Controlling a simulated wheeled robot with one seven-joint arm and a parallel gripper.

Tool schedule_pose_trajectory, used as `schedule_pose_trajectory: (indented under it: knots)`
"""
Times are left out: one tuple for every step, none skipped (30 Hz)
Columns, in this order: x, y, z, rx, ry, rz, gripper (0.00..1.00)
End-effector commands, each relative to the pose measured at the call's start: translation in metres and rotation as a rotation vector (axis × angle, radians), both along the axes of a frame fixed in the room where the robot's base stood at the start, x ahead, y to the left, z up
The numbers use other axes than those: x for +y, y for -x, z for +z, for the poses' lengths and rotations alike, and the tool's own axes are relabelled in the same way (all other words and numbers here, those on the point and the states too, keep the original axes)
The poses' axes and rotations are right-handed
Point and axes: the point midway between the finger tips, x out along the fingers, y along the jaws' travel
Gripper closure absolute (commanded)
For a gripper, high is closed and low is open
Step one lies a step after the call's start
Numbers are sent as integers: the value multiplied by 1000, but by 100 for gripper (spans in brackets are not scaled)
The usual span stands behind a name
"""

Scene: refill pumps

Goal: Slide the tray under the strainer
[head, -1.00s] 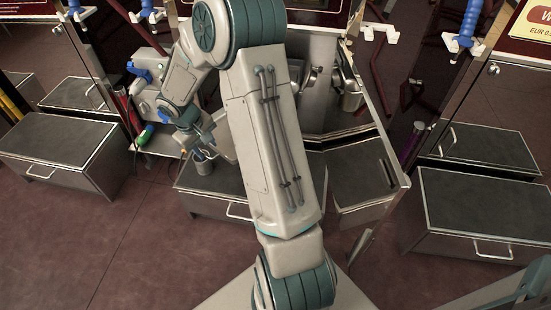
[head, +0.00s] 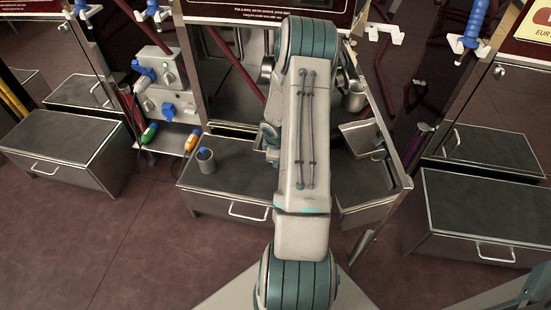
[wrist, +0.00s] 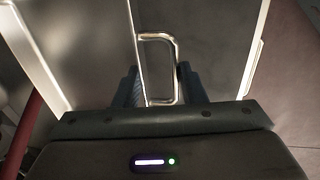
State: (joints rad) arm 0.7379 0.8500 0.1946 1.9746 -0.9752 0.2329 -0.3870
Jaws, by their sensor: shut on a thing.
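In the wrist view my gripper (wrist: 160,88) is shut on a bright D-shaped metal handle (wrist: 172,45), with one dark finger on each side. The handle lies over a dark panel with pale edges, seemingly the tray (wrist: 215,40); how it joins the panel is unclear. In the head view my arm hides the gripper and the handle it holds. A tilted grey steel piece (head: 360,134) is at the right of the central station; I cannot tell whether it is the strainer. A metal cup (head: 355,97) is just above it in the picture.
A dark-topped drawer box (head: 225,178) with a front handle stands at the centre, carrying a grey cup (head: 205,160). Similar boxes stand at left (head: 60,138) and right (head: 480,205). A green-and-blue-fitted panel (head: 165,90) is at left. Open brown floor (head: 150,260) lies in front.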

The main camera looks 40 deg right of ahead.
Motion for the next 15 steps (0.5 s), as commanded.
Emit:
schedule_pose_trajectory:
  knots:
    - [-4,-3,0,-1,-1,-2,99]
    - [-6,-6,-1,-2,-1,-2,99]
    - [-9,-8,-3,-2,-2,-2,99]
    - [-11,-10,-4,-3,-1,-3,99]
    - [-13,-12,-5,-2,0,-3,99]
    - [-16,-14,-7,-1,-1,-2,99]
    - [-18,-16,-8,-2,0,-3,99]
    - [-20,-17,-9,-3,-1,-3,99]
    - [-23,-20,-7,-3,-1,-3,99]
    - [-25,-23,-6,-2,0,-3,99]
    - [-28,-24,-6,-2,0,-3,99]
    - [-31,-27,-6,-2,0,-2,99]
    - [-33,-29,-7,-1,-1,-3,99]
    - [-35,-31,-6,-2,0,-4,99]
    - [-38,-33,-7,-2,0,-3,99]
